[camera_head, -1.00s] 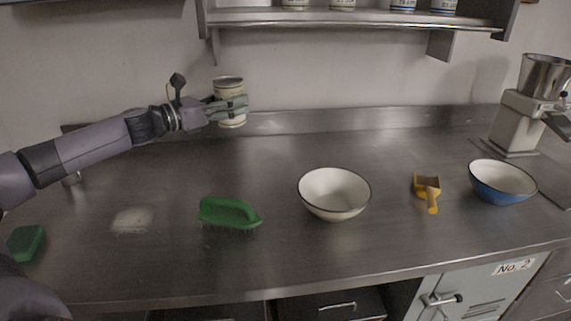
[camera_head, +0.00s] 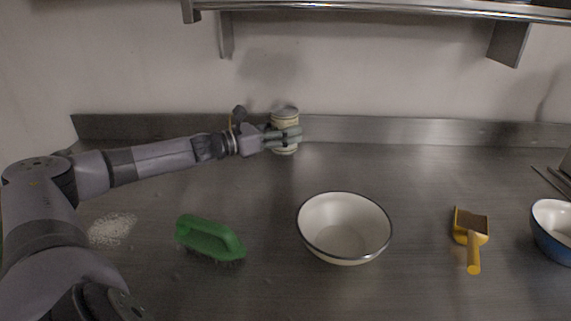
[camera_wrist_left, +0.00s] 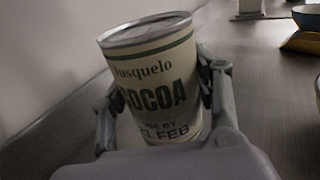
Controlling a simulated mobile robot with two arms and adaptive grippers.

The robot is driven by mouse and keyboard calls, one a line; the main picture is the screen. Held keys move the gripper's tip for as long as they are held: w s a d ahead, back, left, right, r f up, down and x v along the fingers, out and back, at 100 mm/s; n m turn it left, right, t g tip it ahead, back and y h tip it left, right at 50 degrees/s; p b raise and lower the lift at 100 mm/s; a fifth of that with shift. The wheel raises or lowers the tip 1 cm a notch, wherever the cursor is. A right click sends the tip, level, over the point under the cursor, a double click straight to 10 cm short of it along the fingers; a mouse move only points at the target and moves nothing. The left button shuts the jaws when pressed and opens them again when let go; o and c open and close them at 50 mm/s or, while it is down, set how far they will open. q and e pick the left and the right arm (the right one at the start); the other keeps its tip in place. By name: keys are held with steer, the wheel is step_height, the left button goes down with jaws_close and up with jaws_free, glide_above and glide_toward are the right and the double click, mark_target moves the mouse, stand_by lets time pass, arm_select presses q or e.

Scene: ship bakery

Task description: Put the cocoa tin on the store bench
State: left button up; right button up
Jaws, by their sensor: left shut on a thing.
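The cocoa tin (camera_head: 285,116) is a cream cylinder with a metal lid, near the back of the steel bench (camera_head: 400,172). My left gripper (camera_head: 284,138) is shut around its sides. In the left wrist view the tin (camera_wrist_left: 155,85), lettered "COCOA", stands between the two fingers (camera_wrist_left: 165,100), leaning slightly in the picture. Its base is close to the bench top; I cannot tell whether it touches. My right gripper is not in view.
White powder (camera_head: 112,229) lies at left. A wall shelf (camera_head: 380,8) hangs above. The bench right of the tin is clear.

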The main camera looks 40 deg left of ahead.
arm_select(q)
step_height(320, 180, down, 5)
steer(key=shift+r, duration=0.2)
step_height(320, 180, down, 4)
steer(key=shift+f+p, duration=0.15)
steer(key=shift+p, duration=0.15)
steer(key=o, duration=1.4)
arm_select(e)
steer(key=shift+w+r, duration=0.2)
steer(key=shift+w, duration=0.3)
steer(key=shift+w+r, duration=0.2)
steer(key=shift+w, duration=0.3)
arm_select(q)
steer(key=shift+o, duration=0.2)
steer(key=shift+f+v, duration=0.2)
steer(key=shift+v, duration=0.8)
steer(key=p+v, duration=0.1)
steer(key=v, duration=0.3)
steer(key=p+v, duration=0.1)
steer(key=v, duration=0.4)
steer(key=shift+s+r, duration=0.2)
steer(key=shift+r, duration=0.05)
steer(key=shift+s+a, duration=0.1)
steer(key=shift+s, duration=0.2)
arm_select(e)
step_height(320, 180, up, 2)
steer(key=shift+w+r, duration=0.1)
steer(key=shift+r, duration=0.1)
